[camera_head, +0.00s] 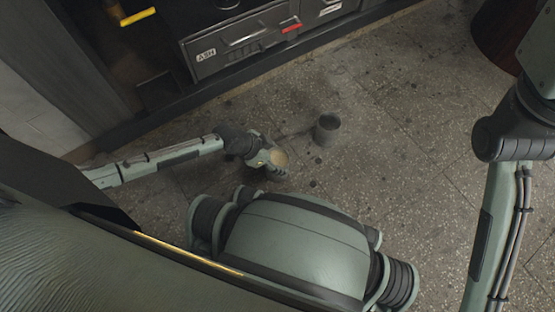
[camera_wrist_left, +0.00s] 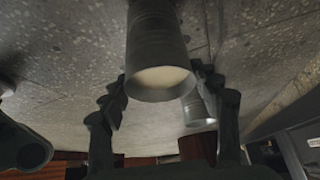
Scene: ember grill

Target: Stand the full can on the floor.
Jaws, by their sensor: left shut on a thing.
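The full can (camera_head: 279,158) shows a tan fill at its open top in the head view, at the end of my left arm. My left gripper (camera_head: 266,154) is shut on it, close over the floor. In the left wrist view, where the floor is at the top, the grey metal can (camera_wrist_left: 160,45) sits between the two fingers with its filled mouth facing the bottom of the picture, so it looks about upright. Its base is cut off by the picture edge, so I cannot tell whether it touches the floor (camera_head: 400,130). My right gripper is out of view.
A second, dark can (camera_head: 326,128) stands on the floor just right of the held one; it also shows in the left wrist view (camera_wrist_left: 201,108). A grill cabinet with an ash drawer (camera_head: 240,42) is at the back. Open floor lies to the right.

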